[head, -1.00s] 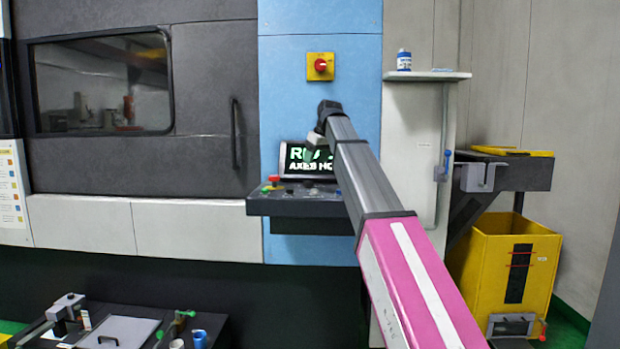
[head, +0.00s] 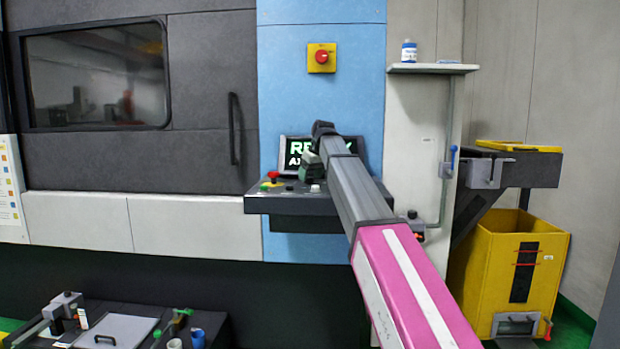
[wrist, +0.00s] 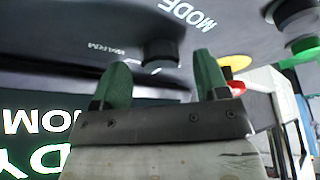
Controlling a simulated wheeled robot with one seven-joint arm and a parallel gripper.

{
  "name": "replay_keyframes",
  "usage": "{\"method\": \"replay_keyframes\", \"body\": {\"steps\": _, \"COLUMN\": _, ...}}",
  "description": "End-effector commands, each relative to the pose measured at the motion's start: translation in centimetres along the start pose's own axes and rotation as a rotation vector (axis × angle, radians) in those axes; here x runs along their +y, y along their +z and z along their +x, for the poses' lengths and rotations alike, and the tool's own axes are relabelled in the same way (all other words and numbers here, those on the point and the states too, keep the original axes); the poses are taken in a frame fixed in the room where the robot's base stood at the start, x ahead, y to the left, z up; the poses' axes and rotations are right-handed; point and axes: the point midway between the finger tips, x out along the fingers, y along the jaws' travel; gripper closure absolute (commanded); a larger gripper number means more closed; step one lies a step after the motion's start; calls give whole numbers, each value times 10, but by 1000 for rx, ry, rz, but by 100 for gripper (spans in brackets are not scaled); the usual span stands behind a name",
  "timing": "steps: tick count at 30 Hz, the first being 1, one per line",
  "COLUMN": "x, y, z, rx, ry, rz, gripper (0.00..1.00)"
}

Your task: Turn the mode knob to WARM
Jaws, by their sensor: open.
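The mode knob is a dark round knob (wrist: 162,50) on the control panel, beside an upside-down "MODE" label (wrist: 187,12) in the wrist view. My gripper (wrist: 163,72) has two green fingertips, spread apart and empty. The knob appears just beyond the gap between them; I cannot tell whether they touch it. A small white label (wrist: 105,47) lies left of the knob, too blurred to read. The knob's pointer direction is unclear. In the head view my gripper (head: 311,170) is low over the grey console (head: 290,204), and my arm hides part of it.
A lit screen (head: 296,150) stands close behind my gripper. Red (head: 272,175) and green (head: 265,187) controls sit on the console's left end. A red switch on a yellow plate (head: 321,58) is above. A yellow bin (head: 490,262) stands right.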

Motion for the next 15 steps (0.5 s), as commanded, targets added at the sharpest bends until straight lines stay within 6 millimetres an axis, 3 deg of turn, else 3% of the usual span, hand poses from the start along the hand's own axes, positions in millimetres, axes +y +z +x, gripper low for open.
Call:
{"method": "replay_keyframes", "body": {"steps": 13, "x": 0, "y": 0, "z": 12, "rx": 0, "ry": 0, "rz": 0, "gripper": 32}}
{"method": "replay_keyframes", "body": {"steps": 14, "x": 0, "y": 0, "z": 12, "rx": 0, "ry": 0, "rz": 0, "gripper": 36}}
{"method": "replay_keyframes", "body": {"steps": 15, "x": 0, "y": 0, "z": 12, "rx": 0, "ry": 0, "rz": 0, "gripper": 49}}
